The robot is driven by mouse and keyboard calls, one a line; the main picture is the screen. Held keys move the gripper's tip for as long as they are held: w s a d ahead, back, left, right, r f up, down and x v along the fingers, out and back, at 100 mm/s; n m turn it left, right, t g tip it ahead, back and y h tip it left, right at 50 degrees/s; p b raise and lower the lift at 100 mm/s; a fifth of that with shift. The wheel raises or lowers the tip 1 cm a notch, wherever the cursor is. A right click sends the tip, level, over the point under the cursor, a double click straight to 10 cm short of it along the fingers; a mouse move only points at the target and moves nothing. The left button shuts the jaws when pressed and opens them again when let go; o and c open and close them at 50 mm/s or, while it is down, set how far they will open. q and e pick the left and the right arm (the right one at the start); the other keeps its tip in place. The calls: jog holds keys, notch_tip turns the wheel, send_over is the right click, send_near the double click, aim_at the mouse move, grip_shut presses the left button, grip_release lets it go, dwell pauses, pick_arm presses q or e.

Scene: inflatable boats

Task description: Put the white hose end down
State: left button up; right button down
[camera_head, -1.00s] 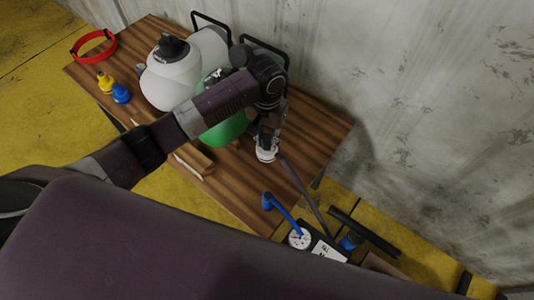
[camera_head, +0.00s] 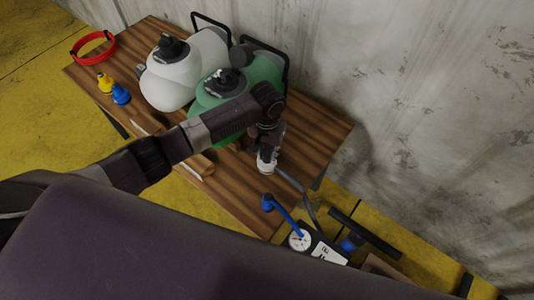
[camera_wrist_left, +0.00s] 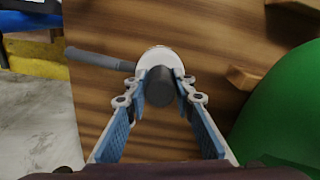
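The white hose end (camera_head: 266,165) is at the right front part of the wooden table (camera_head: 310,130). It also shows in the left wrist view as a white disc with a grey cylinder (camera_wrist_left: 159,88) on it. My left gripper (camera_head: 265,152) points down over it. In the left wrist view my left fingers (camera_wrist_left: 161,78) close in on both sides of the grey cylinder. The grey hose (camera_wrist_left: 100,59) runs from the white end. I cannot tell whether the end touches the tabletop. My right gripper is not in view.
A white tank (camera_head: 180,80) and a green tank (camera_head: 262,72) stand behind my arm. Yellow (camera_head: 105,84) and blue (camera_head: 121,94) fittings and a red ring (camera_head: 93,45) are at the left. A pump with a gauge (camera_head: 300,239) stands beyond the table's front edge.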

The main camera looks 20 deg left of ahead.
pick_arm(q)
jog(key=o, duration=0.5)
jog(key=shift+c, duration=0.2)
notch_tip(320, 180, up, 12)
jog(key=shift+r+p, duration=0.15)
jog(key=shift+p, duration=0.15)
dwell(0.5)
